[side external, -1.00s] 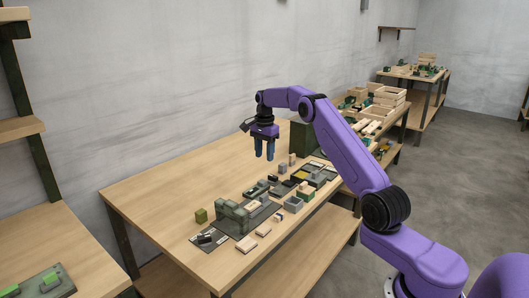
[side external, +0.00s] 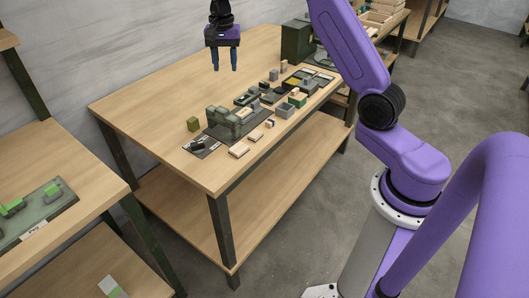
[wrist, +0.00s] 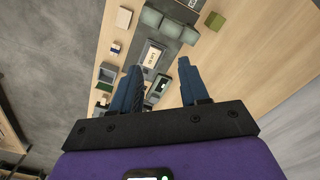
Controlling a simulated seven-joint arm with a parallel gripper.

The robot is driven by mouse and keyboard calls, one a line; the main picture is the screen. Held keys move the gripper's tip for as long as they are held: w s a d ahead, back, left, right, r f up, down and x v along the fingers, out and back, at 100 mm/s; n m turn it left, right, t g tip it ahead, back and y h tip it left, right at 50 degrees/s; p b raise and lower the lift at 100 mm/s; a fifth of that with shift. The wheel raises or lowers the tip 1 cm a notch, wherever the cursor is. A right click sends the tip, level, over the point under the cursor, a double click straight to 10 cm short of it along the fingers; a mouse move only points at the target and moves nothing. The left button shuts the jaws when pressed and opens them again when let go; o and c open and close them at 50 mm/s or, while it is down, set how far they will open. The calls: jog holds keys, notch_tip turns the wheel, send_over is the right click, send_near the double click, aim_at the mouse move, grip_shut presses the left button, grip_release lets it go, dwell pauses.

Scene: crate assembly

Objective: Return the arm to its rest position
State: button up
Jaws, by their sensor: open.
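My gripper (side external: 225,67) hangs fingers down over the back part of the wooden worktable (side external: 145,100), above its surface and clear of the parts. Its two blue fingers are apart with nothing between them. In the wrist view my gripper (wrist: 158,66) also shows open and empty, with the tabletop and parts some way beyond the fingertips. My purple arm rises at the right of the side view, and its upper part is cut off by the top edge.
Grey-green blocks (side external: 222,120) stand on a dark mat. A small green cube (side external: 193,124), a pale wooden block (side external: 239,150) and a grey bin (side external: 285,111) are nearby. A dark green box (side external: 297,40) stands at the back. The table's left part is bare.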

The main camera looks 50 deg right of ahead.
jog(key=s+a+r+n, duration=0.3)
jog(key=s+a+n, duration=0.8)
jog(key=s+a, duration=0.7)
jog(key=s+d+f+n, duration=0.1)
jog(key=s+n, duration=0.5)
jog(key=s, duration=0.6)
jog(key=s+d+f+n, duration=0.2)
jog(key=s+n, duration=0.4)
jog(key=s, duration=0.6)
jog(key=shift+s+d, duration=0.4)
jog(key=shift+d, duration=0.15)
